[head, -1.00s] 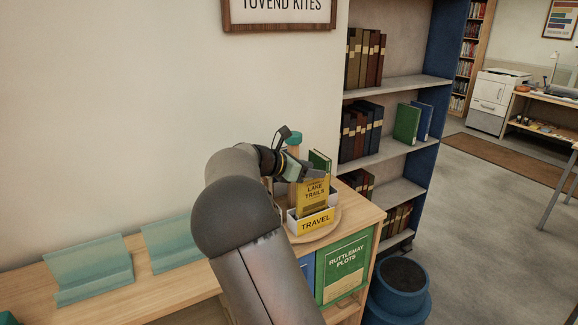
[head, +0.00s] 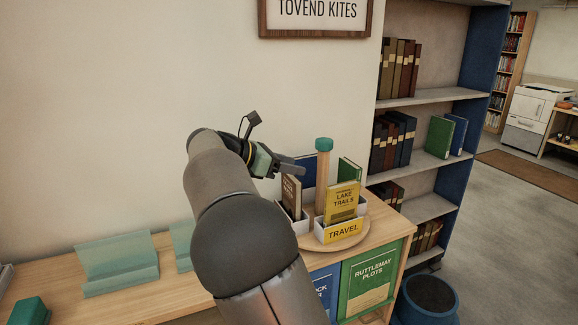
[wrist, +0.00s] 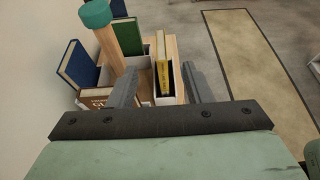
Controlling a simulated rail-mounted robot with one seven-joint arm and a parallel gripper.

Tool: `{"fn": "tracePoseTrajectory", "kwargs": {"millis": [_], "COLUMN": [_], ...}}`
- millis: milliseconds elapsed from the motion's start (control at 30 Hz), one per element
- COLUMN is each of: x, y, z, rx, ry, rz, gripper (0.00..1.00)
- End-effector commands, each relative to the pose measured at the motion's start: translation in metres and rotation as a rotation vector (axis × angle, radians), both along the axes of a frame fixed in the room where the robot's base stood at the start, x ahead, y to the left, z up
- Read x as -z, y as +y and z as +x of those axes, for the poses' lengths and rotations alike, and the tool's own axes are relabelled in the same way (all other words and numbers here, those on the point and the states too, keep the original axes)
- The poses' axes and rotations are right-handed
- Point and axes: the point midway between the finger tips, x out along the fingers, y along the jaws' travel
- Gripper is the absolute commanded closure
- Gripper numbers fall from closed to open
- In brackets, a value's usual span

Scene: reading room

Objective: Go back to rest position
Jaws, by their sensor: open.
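My gripper (head: 292,169) is open and empty, raised above and to the left of the yellow "LAKE TRAILS" book (head: 343,203) in the head view. The book stands in the white box with the yellow TRAVEL label (head: 342,232). In the wrist view the two fingers (wrist: 160,88) are spread apart, with the yellow book (wrist: 162,68) beyond them, apart from them. My arm hides part of the shelf top in the head view.
A post with a teal cap (head: 323,172) rises from the round wooden carousel (head: 366,236), close to my gripper. A brown book (head: 291,196) and a green book (head: 349,170) stand around it. A dark blue bookcase (head: 481,80) is at right; open wall lies at left.

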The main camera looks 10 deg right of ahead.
Motion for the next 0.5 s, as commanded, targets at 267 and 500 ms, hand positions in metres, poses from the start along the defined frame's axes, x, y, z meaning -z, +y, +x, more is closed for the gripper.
{"fn": "tracePoseTrajectory", "kwargs": {"millis": [267,500], "x": [0.001,0.058], "y": [-0.002,-0.047], "z": [-0.001,-0.068], "rx": [0.004,0.206], "ry": [-0.003,-0.172], "rz": [0.009,0.371], "gripper": [0.55,0.55]}}
